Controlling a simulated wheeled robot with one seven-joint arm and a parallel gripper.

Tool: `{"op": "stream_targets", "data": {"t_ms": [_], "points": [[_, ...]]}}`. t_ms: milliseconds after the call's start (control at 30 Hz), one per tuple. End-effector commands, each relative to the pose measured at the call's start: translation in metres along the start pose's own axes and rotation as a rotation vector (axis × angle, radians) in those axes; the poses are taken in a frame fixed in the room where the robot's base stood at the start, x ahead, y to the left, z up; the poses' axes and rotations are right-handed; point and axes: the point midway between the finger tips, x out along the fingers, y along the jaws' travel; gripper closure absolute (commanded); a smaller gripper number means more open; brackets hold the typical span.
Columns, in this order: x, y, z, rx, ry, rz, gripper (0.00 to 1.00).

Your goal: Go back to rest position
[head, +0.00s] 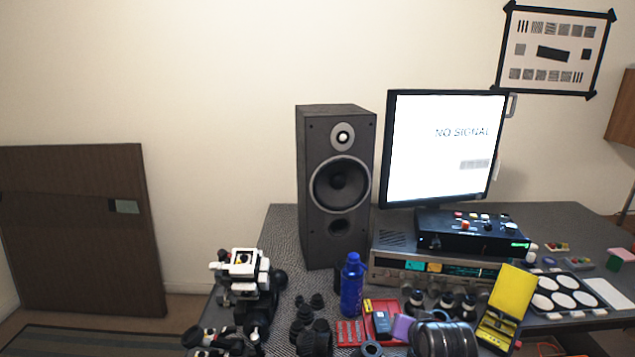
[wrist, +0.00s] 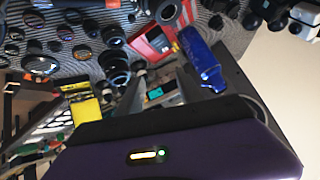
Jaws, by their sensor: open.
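My gripper (wrist: 160,82) shows in the wrist view with its two grey fingers apart. I see nothing held between them. Its purple body with a small lit indicator fills the bottom of that view. The tabletop with many lens parts lies beyond the fingers. I cannot make out my gripper in the head view.
A blue bottle (head: 352,284) stands in front of a tall black speaker (head: 337,187). A monitor (head: 443,148) reading "NO SIGNAL" stands behind. A white-and-black device (head: 243,268) is at the table's left. Several lenses and a yellow case (head: 506,300) crowd the front.

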Motion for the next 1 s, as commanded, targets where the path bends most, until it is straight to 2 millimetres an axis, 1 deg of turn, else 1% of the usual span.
{"op": "stream_targets", "data": {"t_ms": [33,167,267,367,567,600,667,700,767,800,867,900,967,1000], "points": [[-0.004,0.006,0.012,-0.025,0.055,-0.017,0.57],[-0.024,0.016,0.033,-0.091,0.203,-0.058,0.57],[-0.046,0.024,0.052,-0.136,0.302,-0.083,0.57],[-0.073,0.032,0.072,-0.177,0.389,-0.104,0.57],[-0.136,0.047,0.115,-0.243,0.530,-0.133,0.57],[-0.150,0.050,0.123,-0.255,0.553,-0.137,0.57],[-0.172,0.054,0.136,-0.270,0.586,-0.143,0.57],[-0.186,0.056,0.143,-0.280,0.607,-0.147,0.57],[-0.209,0.060,0.154,-0.292,0.634,-0.151,0.57],[-0.224,0.062,0.162,-0.301,0.650,-0.153,0.57],[-0.246,0.066,0.172,-0.311,0.671,-0.156,0.57],[-0.261,0.068,0.179,-0.317,0.683,-0.158,0.57],[-0.283,0.071,0.188,-0.326,0.696,-0.159,0.57],[-0.297,0.073,0.194,-0.330,0.703,-0.160,0.57]]}}
